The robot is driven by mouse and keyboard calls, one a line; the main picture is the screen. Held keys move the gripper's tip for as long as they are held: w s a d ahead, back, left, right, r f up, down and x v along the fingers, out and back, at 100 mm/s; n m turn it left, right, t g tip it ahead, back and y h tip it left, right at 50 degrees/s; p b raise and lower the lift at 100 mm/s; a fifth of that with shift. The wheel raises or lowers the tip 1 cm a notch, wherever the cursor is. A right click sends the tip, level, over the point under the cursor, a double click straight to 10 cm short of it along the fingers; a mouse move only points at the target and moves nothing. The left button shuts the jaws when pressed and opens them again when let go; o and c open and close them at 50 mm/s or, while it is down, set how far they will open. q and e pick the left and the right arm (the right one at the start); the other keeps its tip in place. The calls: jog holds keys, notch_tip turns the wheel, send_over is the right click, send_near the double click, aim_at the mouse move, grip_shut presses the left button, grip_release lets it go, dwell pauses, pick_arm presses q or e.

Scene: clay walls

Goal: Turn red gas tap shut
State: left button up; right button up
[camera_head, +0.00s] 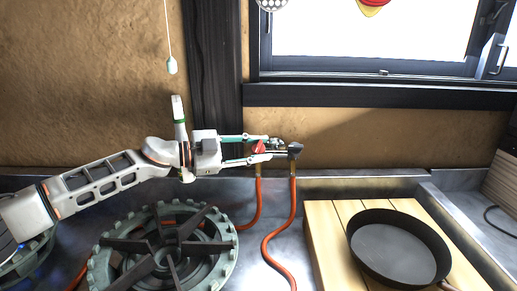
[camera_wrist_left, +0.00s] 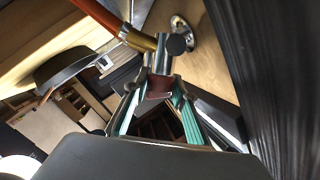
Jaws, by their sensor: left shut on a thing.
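The red gas tap (camera_head: 259,147) sits at the back of the metal counter, on top of an orange hose. My left gripper (camera_head: 268,147) reaches in from the left and is shut on the tap's red handle, with its fingertips around it. In the left wrist view the dark red handle (camera_wrist_left: 160,88) lies between the two teal-lined fingers of the left gripper (camera_wrist_left: 160,98). The fingers partly hide the tap body in the head view. My right gripper is not in view.
A second tap with a black handle (camera_head: 295,150) stands close to the right of the fingertips. Orange hoses (camera_head: 270,240) run down to the counter. A gas burner (camera_head: 165,250) sits below my arm. A black pan (camera_head: 398,247) rests on a wooden board (camera_head: 325,235) at right.

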aim_at(259, 142)
pick_arm(q)
jog(key=o, duration=1.1)
jog(key=shift+s+f, duration=0.1)
jog(key=shift+f, duration=0.05)
jog(key=shift+c, duration=0.2)
notch_tip(259, 142, up, 10)
jog(key=shift+r, duration=0.1)
